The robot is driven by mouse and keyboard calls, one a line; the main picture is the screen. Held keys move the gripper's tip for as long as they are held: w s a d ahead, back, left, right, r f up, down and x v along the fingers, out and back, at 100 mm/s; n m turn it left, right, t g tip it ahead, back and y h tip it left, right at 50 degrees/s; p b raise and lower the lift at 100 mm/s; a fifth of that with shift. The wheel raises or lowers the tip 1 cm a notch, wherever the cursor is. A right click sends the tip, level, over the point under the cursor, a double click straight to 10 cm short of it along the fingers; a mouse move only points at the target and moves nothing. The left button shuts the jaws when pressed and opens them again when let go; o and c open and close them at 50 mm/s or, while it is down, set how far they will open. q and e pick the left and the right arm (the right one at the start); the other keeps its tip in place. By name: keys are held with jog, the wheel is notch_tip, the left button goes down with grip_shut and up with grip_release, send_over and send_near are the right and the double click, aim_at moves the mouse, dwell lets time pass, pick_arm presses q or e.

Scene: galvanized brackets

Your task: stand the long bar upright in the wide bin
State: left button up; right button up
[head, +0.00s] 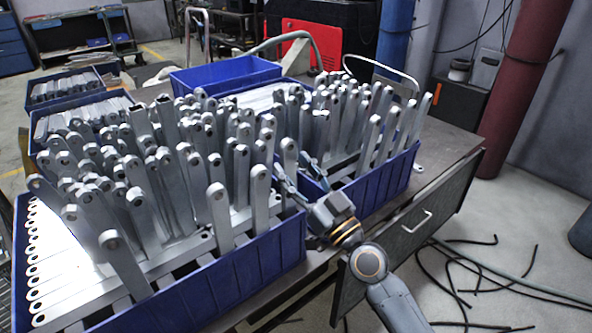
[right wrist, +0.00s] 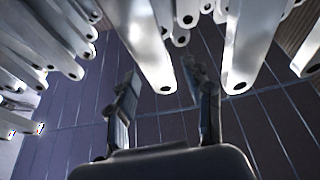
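Many long grey galvanized bars with holed ends stand upright or lean in blue bins; I cannot tell which is the long bar meant. The largest blue bin (head: 262,270) is at the front left, with bars (head: 220,218) standing above its rim and others lying flat. My right gripper (head: 298,178) is at the gap between this bin and the right blue bin (head: 385,183), close to an upright bar (head: 288,157). In the right wrist view its two fingers are apart (right wrist: 164,88), with a bar end (right wrist: 152,55) showing between and beyond them, not clamped. My left gripper is not in view.
A blue bin (head: 195,80) with free space inside stands at the back. The bins rest on a dark workbench with a drawer (head: 410,232). Black cables (head: 455,275) lie on the floor at right. A red pipe (head: 520,85) stands behind.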

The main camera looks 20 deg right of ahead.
jog(key=shift+f, duration=0.2)
jog(key=v, duration=1.2)
jog(key=shift+r, duration=0.2)
dwell(0.4)
